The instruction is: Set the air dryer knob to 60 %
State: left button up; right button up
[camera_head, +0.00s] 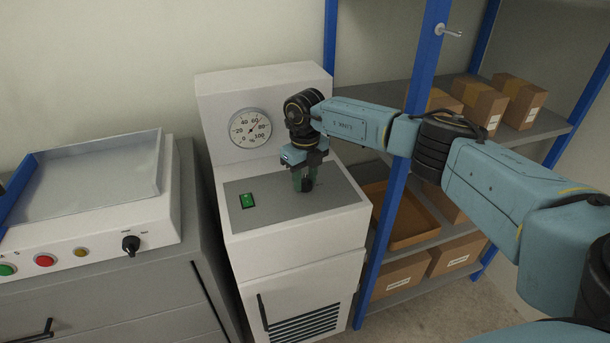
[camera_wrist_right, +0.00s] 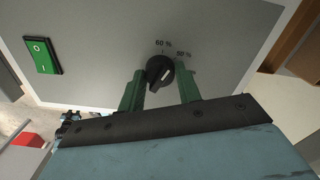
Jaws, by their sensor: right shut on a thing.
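The air dryer (camera_head: 290,235) is a white cabinet with a grey sloped control panel. Its black knob (camera_wrist_right: 160,73) sits on that panel, below a "60 %" mark (camera_wrist_right: 163,43) and lower left of a second percent mark (camera_wrist_right: 183,54) that is hard to read. The knob's short white line tilts up and to the right, off the 60 % mark and towards the second mark. My right gripper (camera_head: 304,181) points down at the panel, its green fingers (camera_wrist_right: 160,90) shut on the knob from both sides. My left gripper is not in view.
A green switch (camera_head: 247,200) sits left on the panel, and a round gauge (camera_head: 250,128) is on the upright back. A bench unit (camera_head: 95,195) with buttons and another black knob stands left. Blue-posted shelves (camera_head: 405,160) with cardboard boxes stand close on the right.

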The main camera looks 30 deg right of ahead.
aim_at(305, 179)
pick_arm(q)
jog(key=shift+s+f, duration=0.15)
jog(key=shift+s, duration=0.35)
pick_arm(e)
jog(key=n, duration=0.5)
jog(key=o, duration=1)
jog(key=shift+r, duration=0.45)
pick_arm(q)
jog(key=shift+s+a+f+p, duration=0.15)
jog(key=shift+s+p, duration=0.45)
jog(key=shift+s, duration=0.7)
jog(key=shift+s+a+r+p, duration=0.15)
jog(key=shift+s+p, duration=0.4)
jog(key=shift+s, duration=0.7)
pick_arm(e)
notch_tip(305, 179, up, 12)
jog(key=shift+r, duration=0.25)
